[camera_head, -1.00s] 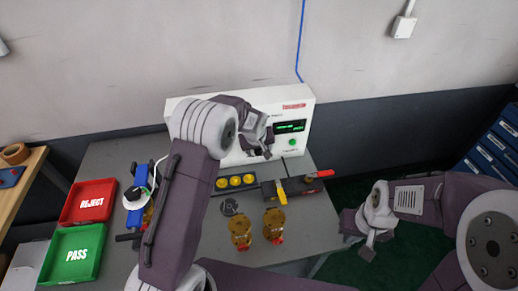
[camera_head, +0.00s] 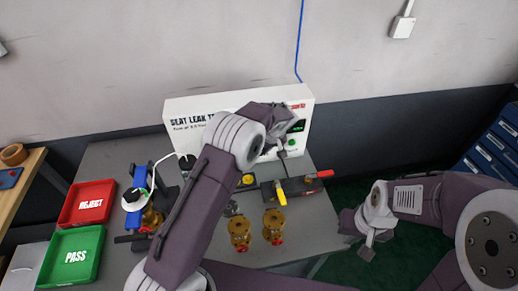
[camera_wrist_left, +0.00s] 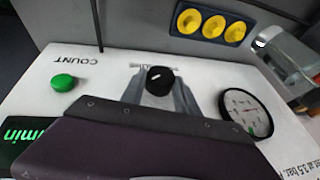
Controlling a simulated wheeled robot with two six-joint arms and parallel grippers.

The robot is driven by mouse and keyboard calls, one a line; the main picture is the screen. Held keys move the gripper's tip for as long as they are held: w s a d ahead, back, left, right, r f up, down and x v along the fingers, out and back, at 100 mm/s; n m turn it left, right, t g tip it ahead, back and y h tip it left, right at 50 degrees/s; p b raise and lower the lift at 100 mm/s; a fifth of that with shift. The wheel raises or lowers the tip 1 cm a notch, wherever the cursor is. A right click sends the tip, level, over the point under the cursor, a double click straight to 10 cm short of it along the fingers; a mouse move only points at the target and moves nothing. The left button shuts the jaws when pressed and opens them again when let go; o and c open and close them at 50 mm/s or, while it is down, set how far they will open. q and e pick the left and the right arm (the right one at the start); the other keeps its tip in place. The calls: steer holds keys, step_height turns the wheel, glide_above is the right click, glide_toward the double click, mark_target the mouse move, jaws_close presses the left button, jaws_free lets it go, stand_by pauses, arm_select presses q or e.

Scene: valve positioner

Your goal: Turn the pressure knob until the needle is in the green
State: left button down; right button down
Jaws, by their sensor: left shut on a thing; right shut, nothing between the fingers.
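The white seat leak tester (camera_head: 192,112) stands at the back of the table. In the left wrist view its black pressure knob (camera_wrist_left: 159,77) sits between the grey fingers of my left gripper (camera_wrist_left: 160,92), which is shut on it. The round gauge (camera_wrist_left: 243,108) is to the right of the knob there, with a green patch near its lower rim; the needle is too small to read surely. In the head view my left arm hides the knob and gauge, and my left gripper (camera_head: 282,152) is at the tester's front. My right gripper (camera_head: 367,246) is shut and empty, right of the table.
A red reject tray (camera_head: 88,222) and green pass tray (camera_head: 45,262) lie at left. Brass valves (camera_head: 274,238) stand near the front. A clamp with a yellow handle (camera_head: 280,192) is beside the tester. A green button (camera_wrist_left: 63,82) is left of the knob in the wrist view.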

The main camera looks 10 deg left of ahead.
arm_select(q)
steer(key=shift+w+d+g+y+p, duration=0.1)
steer(key=shift+d+g+y+p, duration=0.2)
steer(key=shift+y+p, duration=0.5)
steer(key=shift+m+y, duration=0.3)
steer(key=shift+y, duration=0.2)
steer(key=c, duration=0.9)
jaws_free()
steer(key=v, duration=0.9)
steer(key=shift+b, duration=0.4)
